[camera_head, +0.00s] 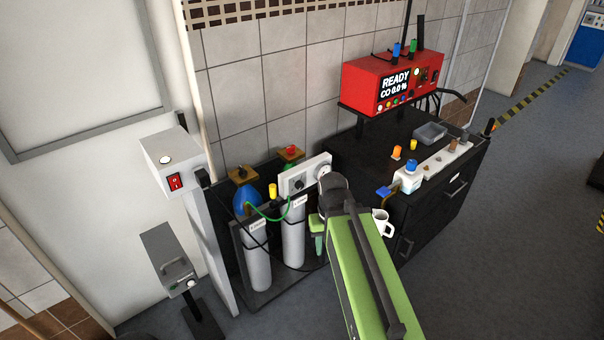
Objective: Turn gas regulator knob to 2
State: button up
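A white regulator panel (306,173) sits above the gas cylinders, beside the black cabinet. A small dark knob (299,184) shows on its face, with a round gauge (323,171) to its right. The scale and the number the knob points to are too small to read. My green arm rises from the bottom of the picture, and its dark joint covers the area just below and right of the gauge. My gripper's end (317,240) appears as a small green part hanging below the panel, apart from the knob. Its fingers are too small and partly hidden to tell open or shut.
Grey cylinders (293,240) stand in a black rack, with a green hose and dark cables in front. A white mug (382,222) is close right of my arm. The black cabinet (440,215) bears a red analyser (390,80). Open floor lies at right.

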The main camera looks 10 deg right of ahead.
aim_at(299, 184)
jog(key=i, duration=0.8)
jog(key=z, duration=0.9)
jog(key=k, duration=1.25)
jog(key=u, duration=1.5)
jog(key=i, duration=1)
jog(key=z, duration=0.1)
